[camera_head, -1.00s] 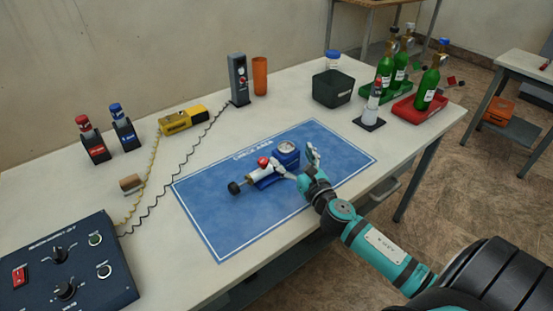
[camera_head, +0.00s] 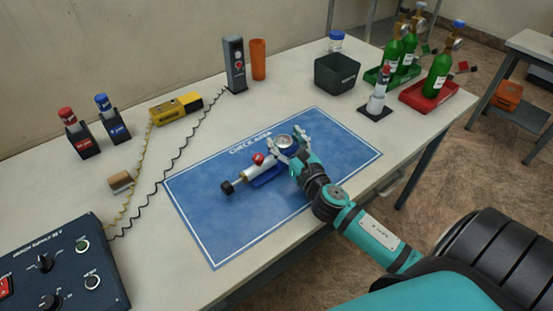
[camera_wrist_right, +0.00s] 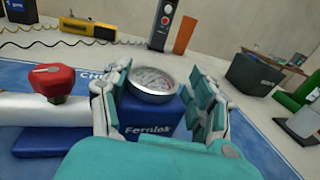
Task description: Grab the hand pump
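The hand pump lies on the blue mat (camera_head: 210,205), with a white barrel (camera_head: 262,170), black end knob, red valve knob (camera_head: 258,158), round gauge (camera_head: 285,141) and blue base (camera_head: 270,178). In the right wrist view its gauge (camera_wrist_right: 152,82) and lettered blue body (camera_wrist_right: 150,120) fill the middle, with the red knob (camera_wrist_right: 54,80) at left. My right gripper (camera_head: 288,138) is open, one finger on each side of the gauge and blue body. Some finger parts look close to the body; contact is unclear. My left gripper is out of view.
A control box (camera_head: 65,265) is at front left. Red and blue holders, a yellow device (camera_head: 177,107) with cables, a grey post (camera_head: 235,65) and an orange cylinder (camera_head: 258,60) stand behind. A black bin (camera_head: 337,74) and green bottles (camera_head: 437,75) are at right.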

